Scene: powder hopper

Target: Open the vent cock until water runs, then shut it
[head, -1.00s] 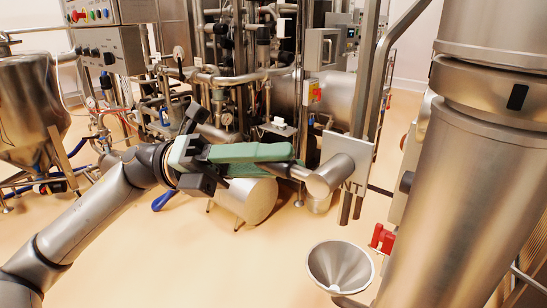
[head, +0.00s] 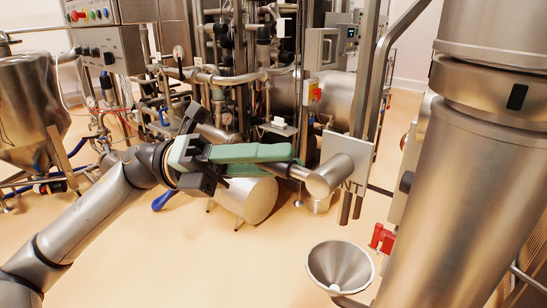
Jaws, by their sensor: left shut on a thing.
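The vent cock is a short metal cylinder (head: 322,181) on a square steel plate (head: 346,152) whose lettering is partly hidden; "NT" shows. A thin metal lever (head: 298,172) runs left from the cylinder into my left gripper (head: 288,160). The gripper's green fingers are shut on this lever, and they hide most of it. A metal funnel (head: 340,268) sits below and to the right of the cock, open side up. I see no water running from the cock or in the funnel. My right gripper is not in view.
A large steel vessel (head: 465,190) fills the right side. A red fitting (head: 382,238) is near the funnel. Pipework and a horizontal tank (head: 246,198) stand behind my left gripper. A steel hopper (head: 32,110) is at the far left. The floor (head: 200,265) in front is clear.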

